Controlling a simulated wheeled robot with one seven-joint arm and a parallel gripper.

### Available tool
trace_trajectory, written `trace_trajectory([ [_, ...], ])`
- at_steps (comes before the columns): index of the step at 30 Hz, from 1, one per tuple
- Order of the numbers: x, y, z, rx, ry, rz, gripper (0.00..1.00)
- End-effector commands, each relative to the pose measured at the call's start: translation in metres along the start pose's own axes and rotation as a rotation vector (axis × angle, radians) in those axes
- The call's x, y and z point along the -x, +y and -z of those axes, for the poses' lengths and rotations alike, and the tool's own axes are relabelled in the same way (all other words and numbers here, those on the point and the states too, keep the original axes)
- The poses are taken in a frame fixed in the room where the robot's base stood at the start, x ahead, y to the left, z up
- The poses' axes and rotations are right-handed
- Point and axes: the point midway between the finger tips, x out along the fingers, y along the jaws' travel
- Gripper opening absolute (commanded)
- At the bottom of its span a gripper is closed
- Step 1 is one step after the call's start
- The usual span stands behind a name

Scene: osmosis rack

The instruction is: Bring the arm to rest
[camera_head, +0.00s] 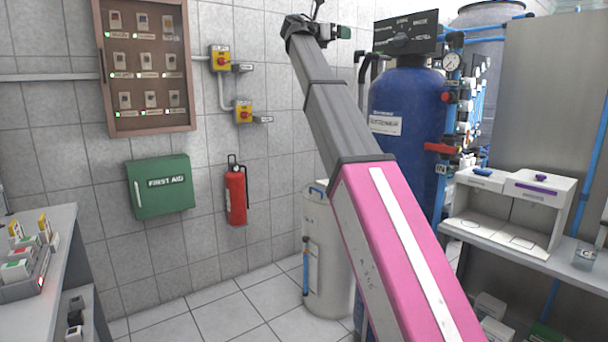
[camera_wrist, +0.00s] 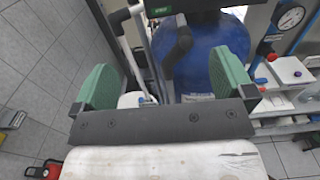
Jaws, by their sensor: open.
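My arm (camera_head: 345,125) reaches up across the head view from the bottom right, with a pink lower link and grey upper links. My gripper is at its top end, seen small and only in part in the head view, in front of the tiled wall and left of the dark control panel. In the wrist view my gripper (camera_wrist: 167,78) shows two green finger pads set wide apart. It is open, with nothing held between the pads. The blue tank (camera_wrist: 213,57) shows beyond the gap between them.
The blue tank (camera_head: 405,105) with gauge and pipes stands right of the arm. A white cylinder (camera_head: 325,262) stands behind the arm. A shelf (camera_head: 490,233) holds white boxes at right; a bench (camera_head: 48,232) is at left. A red extinguisher (camera_head: 236,192) hangs on the wall. Floor at centre left is clear.

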Motion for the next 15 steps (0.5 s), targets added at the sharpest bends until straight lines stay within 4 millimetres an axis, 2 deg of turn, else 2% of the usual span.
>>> trace_trajectory([
  [8,-0.010,0.006,0.045,-0.060,0.049,-0.017,1.00],
  [15,-0.022,0.013,0.106,-0.145,0.119,-0.033,1.00],
])
